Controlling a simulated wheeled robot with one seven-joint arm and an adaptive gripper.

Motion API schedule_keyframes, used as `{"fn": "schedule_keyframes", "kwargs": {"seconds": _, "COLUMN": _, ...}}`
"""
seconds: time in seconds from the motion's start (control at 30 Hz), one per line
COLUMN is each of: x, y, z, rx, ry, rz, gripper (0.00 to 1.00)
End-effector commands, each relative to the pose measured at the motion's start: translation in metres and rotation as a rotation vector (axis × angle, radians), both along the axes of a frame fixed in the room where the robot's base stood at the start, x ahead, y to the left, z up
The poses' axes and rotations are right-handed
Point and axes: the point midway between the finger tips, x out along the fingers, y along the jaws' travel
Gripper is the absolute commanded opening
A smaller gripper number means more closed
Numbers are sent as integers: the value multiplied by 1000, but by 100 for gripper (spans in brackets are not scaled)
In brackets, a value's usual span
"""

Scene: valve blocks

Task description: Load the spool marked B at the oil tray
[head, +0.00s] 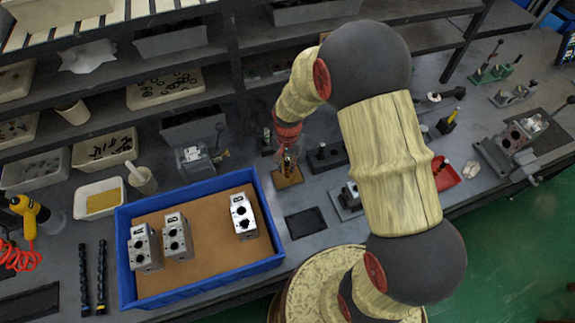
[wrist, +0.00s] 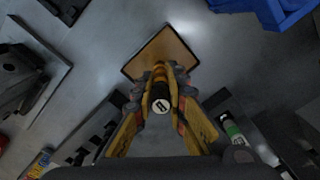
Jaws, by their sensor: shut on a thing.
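My gripper (head: 289,158) is shut on a dark spool at the middle of the workbench. In the wrist view my gripper (wrist: 160,80) has its fingers on either side of the spool (wrist: 160,97).
A blue-walled tray (head: 200,281) holds three grey valve blocks, two at left and one at right (head: 243,215). A black pad (head: 305,222) lies right of it. A white tub with yellow contents (head: 101,203) stands left. Shelves with bins rise behind.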

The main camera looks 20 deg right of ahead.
Motion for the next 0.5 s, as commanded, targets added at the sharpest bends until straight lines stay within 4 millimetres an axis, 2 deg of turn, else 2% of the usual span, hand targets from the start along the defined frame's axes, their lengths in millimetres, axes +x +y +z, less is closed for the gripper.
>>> {"fn": "schedule_keyframes", "kwargs": {"seconds": 0.5, "x": -1, "y": 0, "z": 2, "rx": 0, "ry": 1, "rz": 0, "gripper": 0}}
